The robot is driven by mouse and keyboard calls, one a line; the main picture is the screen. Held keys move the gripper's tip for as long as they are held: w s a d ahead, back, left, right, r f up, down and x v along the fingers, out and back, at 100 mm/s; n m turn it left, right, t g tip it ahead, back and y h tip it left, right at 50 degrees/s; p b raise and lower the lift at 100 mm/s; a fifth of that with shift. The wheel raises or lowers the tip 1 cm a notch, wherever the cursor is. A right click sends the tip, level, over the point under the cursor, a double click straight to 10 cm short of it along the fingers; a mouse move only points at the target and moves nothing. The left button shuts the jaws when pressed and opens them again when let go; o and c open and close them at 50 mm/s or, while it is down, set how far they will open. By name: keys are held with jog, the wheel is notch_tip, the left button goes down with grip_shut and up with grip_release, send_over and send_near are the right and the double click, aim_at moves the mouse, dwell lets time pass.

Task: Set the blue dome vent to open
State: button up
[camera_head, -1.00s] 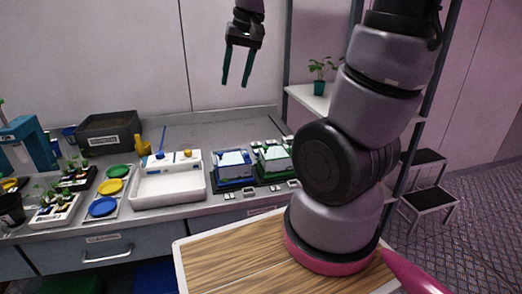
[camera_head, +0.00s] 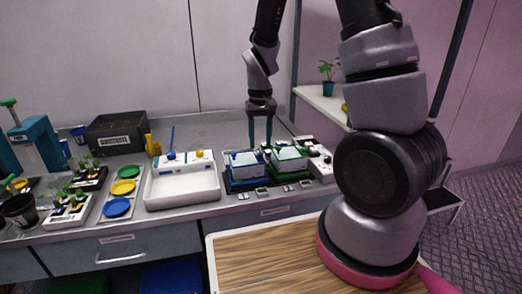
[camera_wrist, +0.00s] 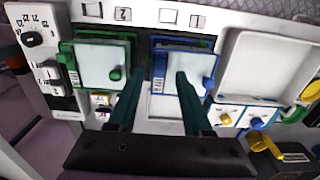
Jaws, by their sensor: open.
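The blue dome (camera_head: 246,158) is a clear-topped box on a blue base on the bench. In the wrist view the blue dome (camera_wrist: 190,58) has a pale lid and a round blue knob (camera_wrist: 208,83) at one corner. Whether this knob is the vent, and its setting, I cannot tell. My gripper (camera_head: 260,142) points down with its fingers apart and empty, above and behind the two domes. In the wrist view my gripper (camera_wrist: 159,75) has one finger over the blue dome's lid and the other near the gap between the domes.
A green dome (camera_head: 289,153) stands right beside the blue one. A white control box (camera_head: 322,163) is to its right. A white tray (camera_head: 182,190) with a blue and a yellow knob is to the left. Small labelled cards lie along the front edge. A dark soil bin (camera_head: 117,133) stands farther left.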

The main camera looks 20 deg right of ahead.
aim_at(260, 154)
jog(key=shift+f, duration=1.9)
grip_shut()
